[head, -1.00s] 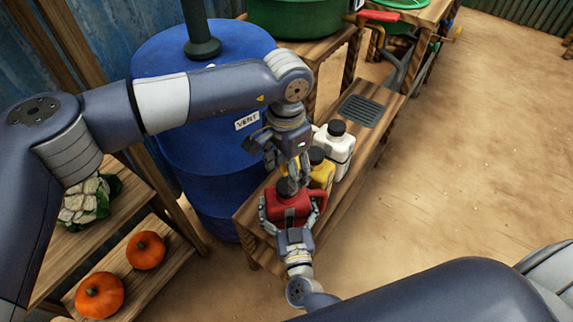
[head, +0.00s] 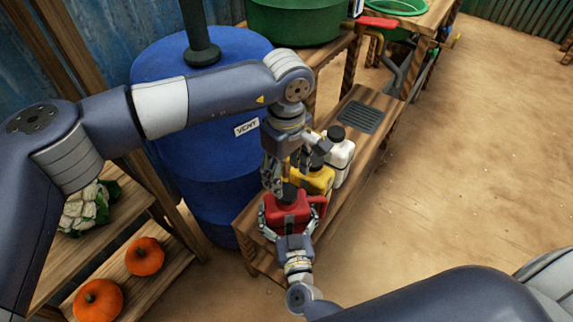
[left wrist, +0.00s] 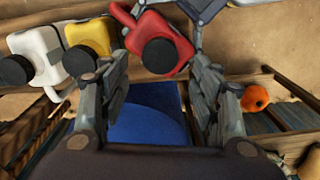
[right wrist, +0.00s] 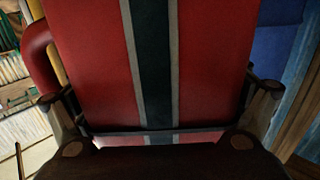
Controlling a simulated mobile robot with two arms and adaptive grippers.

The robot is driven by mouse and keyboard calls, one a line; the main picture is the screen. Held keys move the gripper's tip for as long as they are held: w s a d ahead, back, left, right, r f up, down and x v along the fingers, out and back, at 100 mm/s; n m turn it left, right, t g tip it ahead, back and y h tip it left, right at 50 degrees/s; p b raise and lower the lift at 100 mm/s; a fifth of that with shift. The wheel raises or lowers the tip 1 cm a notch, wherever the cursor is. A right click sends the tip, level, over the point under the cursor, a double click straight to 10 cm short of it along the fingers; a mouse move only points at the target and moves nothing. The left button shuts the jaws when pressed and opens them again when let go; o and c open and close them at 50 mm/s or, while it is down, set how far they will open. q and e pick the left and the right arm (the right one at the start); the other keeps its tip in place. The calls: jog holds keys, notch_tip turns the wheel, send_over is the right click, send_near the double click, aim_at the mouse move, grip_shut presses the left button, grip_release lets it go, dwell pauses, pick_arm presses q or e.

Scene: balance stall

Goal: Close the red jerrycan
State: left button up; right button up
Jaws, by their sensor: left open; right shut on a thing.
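The red jerrycan (head: 288,213) stands on the wooden bench, its black cap (head: 290,193) seated at its top; I cannot tell how tight the cap is. In the left wrist view the jerrycan (left wrist: 172,22) and its cap (left wrist: 158,57) show ahead of the fingers. My left gripper (head: 292,174) is open and empty just above the cap, its fingers (left wrist: 160,72) spread apart. My right gripper (head: 287,225) is shut on the jerrycan's body from the near side. In the right wrist view, the red body with its dark stripe (right wrist: 156,60) fills the space between the fingers.
A yellow jerrycan (head: 315,178) and a white jerrycan (head: 342,158) stand behind the red one on the bench. A blue barrel (head: 205,160) is close on the left. Shelves with pumpkins (head: 145,256) stand at lower left. The ground to the right is clear.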

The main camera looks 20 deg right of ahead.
aim_at(287, 191)
pick_arm(q)
jog(key=n, duration=0.7)
jog(key=shift+r, duration=0.25)
jog(key=n, duration=0.7)
jog(key=shift+r, duration=0.2)
jog(key=n, duration=0.7)
jog(key=shift+r, duration=0.25)
jog(key=n, duration=0.3)
jog(key=shift+n, duration=0.3)
jog(key=n, duration=0.4)
jog(key=shift+r, duration=0.2)
jog(key=shift+f, duration=4)
